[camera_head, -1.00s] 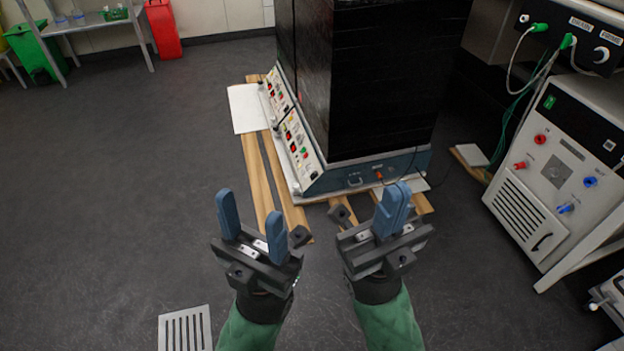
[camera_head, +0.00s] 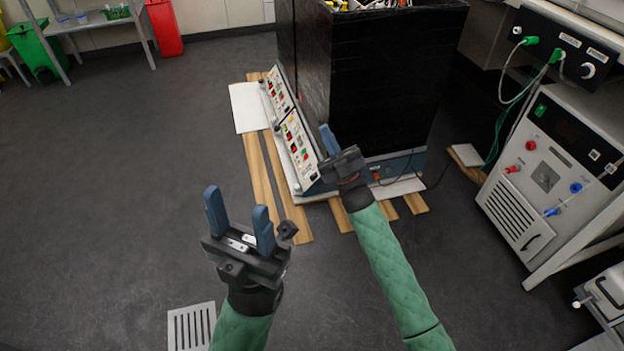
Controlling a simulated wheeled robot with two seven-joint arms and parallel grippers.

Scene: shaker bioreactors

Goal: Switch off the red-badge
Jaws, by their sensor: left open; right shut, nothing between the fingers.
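A black-wrapped machine (camera_head: 385,95) stands on wooden slats. Two sloped white control panels run along its left side, a far panel (camera_head: 279,92) and a near panel (camera_head: 299,148). Both carry small red, green and dark controls. These are too small for me to tell a red badge or a switch position. My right gripper (camera_head: 328,138) is shut and empty, its blue fingers pointing up in front of the near panel's right edge. I cannot tell whether it touches the machine. My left gripper (camera_head: 238,208) is open and empty over the floor, nearer to me.
Wooden slats (camera_head: 262,185) stick out below the machine. At right stands a white power unit (camera_head: 545,175) with red and blue knobs, cables and a black box (camera_head: 565,45) above. A red bin (camera_head: 164,28) and a green bin (camera_head: 35,50) stand far left. The left floor is clear.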

